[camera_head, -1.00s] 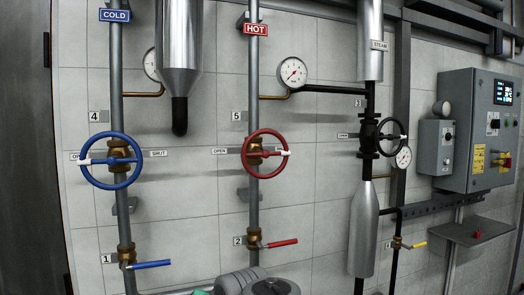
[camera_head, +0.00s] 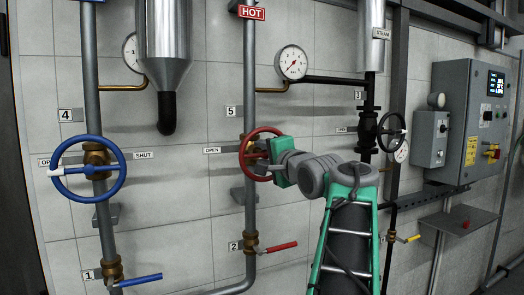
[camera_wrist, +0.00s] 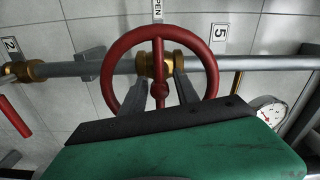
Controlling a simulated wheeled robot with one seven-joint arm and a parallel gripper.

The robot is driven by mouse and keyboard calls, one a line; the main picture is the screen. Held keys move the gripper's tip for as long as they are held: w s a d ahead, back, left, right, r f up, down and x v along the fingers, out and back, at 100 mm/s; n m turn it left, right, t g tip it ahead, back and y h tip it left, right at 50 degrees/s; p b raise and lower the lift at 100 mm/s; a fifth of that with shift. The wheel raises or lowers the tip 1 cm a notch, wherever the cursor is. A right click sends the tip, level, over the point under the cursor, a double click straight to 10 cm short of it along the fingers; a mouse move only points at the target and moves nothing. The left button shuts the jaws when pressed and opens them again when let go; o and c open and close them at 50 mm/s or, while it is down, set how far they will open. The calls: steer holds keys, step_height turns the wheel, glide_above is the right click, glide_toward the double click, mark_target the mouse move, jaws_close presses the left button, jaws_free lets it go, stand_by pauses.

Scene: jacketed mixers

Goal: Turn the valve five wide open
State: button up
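Valve five is a red handwheel (camera_head: 246,165) on a brass body on the vertical pipe under the HOT sign (camera_head: 252,12). The number plate 5 (camera_head: 233,112) is above left of it, and an OPEN label (camera_head: 212,150) is at its left. My gripper (camera_head: 258,152) is at the wheel from the right and covers its right part. In the wrist view the red wheel (camera_wrist: 110,82) is straight ahead. My two grey fingers (camera_wrist: 163,80) stand apart inside the rim, one on each side of a red spoke. I cannot tell whether they touch it.
A blue handwheel (camera_head: 121,178) marked 4 is at the left and a black handwheel (camera_head: 402,132) at the right. A small red lever valve (camera_head: 280,246) is below. A pressure gauge (camera_head: 292,63) and a grey control box (camera_head: 468,125) are on the wall.

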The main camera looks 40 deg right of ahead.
steer(key=shift+w, duration=0.1)
jaws_close()
stand_by(0.3)
stand_by(1.1)
